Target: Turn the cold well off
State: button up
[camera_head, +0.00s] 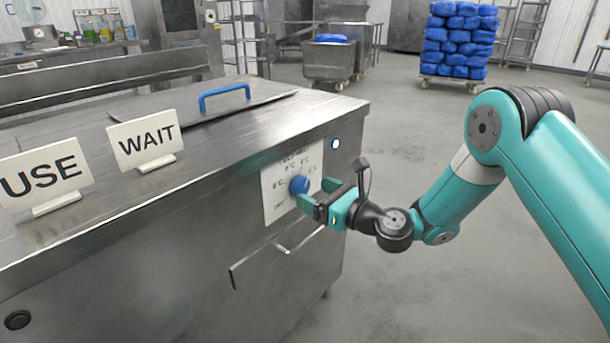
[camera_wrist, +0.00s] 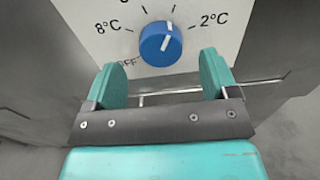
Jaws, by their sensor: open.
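The cold well is a steel cabinet (camera_head: 190,240) with a white dial plate (camera_head: 272,202) on its front face. A blue knob (camera_head: 299,185) sits on that plate, and it also shows in the wrist view (camera_wrist: 152,46). Its white pointer line points up and slightly right, towards a tick between 8°C and 2°C whose label is cut off. OFF is printed at the knob's lower left. My gripper (camera_head: 318,194) is open in front of the plate. In the wrist view its fingers (camera_wrist: 162,76) stand apart, below and either side of the knob, with no clear contact.
A small round light (camera_head: 335,144) glows at the cabinet's upper right. A metal bar handle (camera_head: 299,240) is below the plate. USE (camera_head: 45,178) and WAIT (camera_head: 146,145) signs and a lid with a blue handle (camera_head: 224,92) are on top. Open floor (camera_head: 420,130) lies to the right.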

aim_at(304, 188)
jog(key=shift+x, duration=1.9)
jog(key=shift+f, duration=0.1)
jog(key=c, duration=0.9)
